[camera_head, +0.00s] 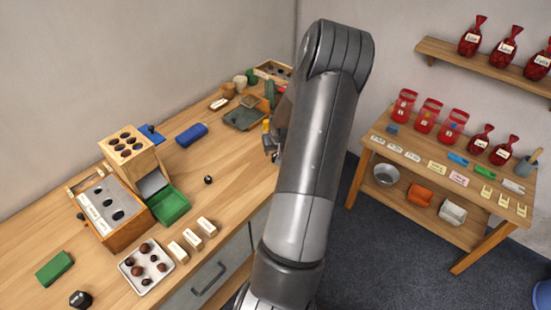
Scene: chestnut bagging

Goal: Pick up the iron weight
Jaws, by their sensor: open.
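A dark, faceted block (80,299) that looks like the iron weight stands on the wooden counter at the bottom left, near the picture's lower edge. A smaller dark round piece (208,180) lies alone mid-counter; I cannot tell what it is. My gripper (271,148) is over the counter's right edge, mostly hidden behind my arm. It is open, far from the faceted block, and nothing shows between its fingers.
A wooden sorting box (120,232), a green tray (170,207) and a white chestnut tray (160,283) stand on the counter (235,165). A green block (54,268) lies beside the faceted block. A side table (375,147) with red jars stands at right.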

